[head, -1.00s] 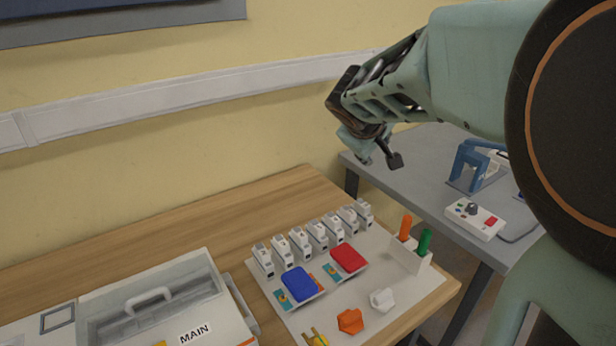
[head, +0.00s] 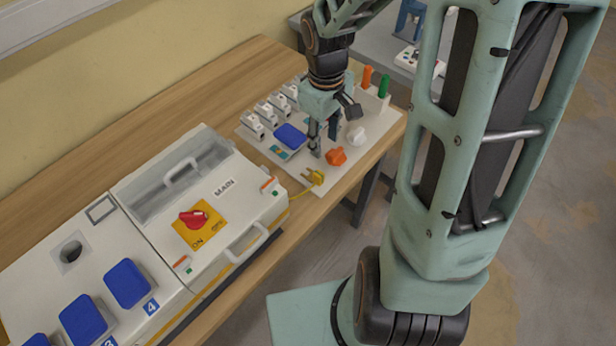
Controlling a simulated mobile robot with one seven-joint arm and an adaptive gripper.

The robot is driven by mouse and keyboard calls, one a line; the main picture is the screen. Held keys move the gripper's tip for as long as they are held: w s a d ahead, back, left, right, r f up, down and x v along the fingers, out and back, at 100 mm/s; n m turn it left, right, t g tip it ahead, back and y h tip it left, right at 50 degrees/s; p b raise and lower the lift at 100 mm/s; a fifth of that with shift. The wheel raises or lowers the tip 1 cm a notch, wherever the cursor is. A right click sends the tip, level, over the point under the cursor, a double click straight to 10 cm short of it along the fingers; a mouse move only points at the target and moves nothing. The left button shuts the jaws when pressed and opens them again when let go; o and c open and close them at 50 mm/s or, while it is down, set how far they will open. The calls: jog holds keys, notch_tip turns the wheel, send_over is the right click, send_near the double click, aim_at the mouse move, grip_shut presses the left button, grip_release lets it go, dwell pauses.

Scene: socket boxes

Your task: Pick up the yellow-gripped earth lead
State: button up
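The yellow-gripped earth lead (head: 315,177) lies at the front edge of the white board (head: 345,178), near the grey-white box. Its yellow cable runs left towards the box. My gripper (head: 324,146) points down over the board, just above and behind the yellow grip in the picture. Its two fingers stand apart with a gap between them, and I see nothing held. The gripper hides part of the board, including the place where the red-topped module stood in the earlier view.
An orange piece (head: 335,156) and a white piece (head: 356,136) sit close right of my gripper. A blue-topped module (head: 290,136) is to its left. A box with a red switch (head: 194,219) stands at front left. Orange and green handles (head: 383,86) stand at the back right.

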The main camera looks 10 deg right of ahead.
jog(key=s+a, duration=0.1)
jog(key=s, duration=0.1)
send_over(320, 174)
jog(key=f, duration=0.5)
jog(key=shift+w+d+f, duration=0.1)
jog(key=shift+w+f, duration=0.1)
jog(key=shift+f, duration=0.15)
jog(key=shift+s+f+b, duration=0.15)
jog(key=shift+f+b, duration=0.1)
jog(key=shift+f, duration=1.1)
jog(key=shift+s+f+b, duration=0.1)
jog(key=shift+f+b, duration=0.1)
jog(key=shift+f, duration=1.15)
grip_shut()
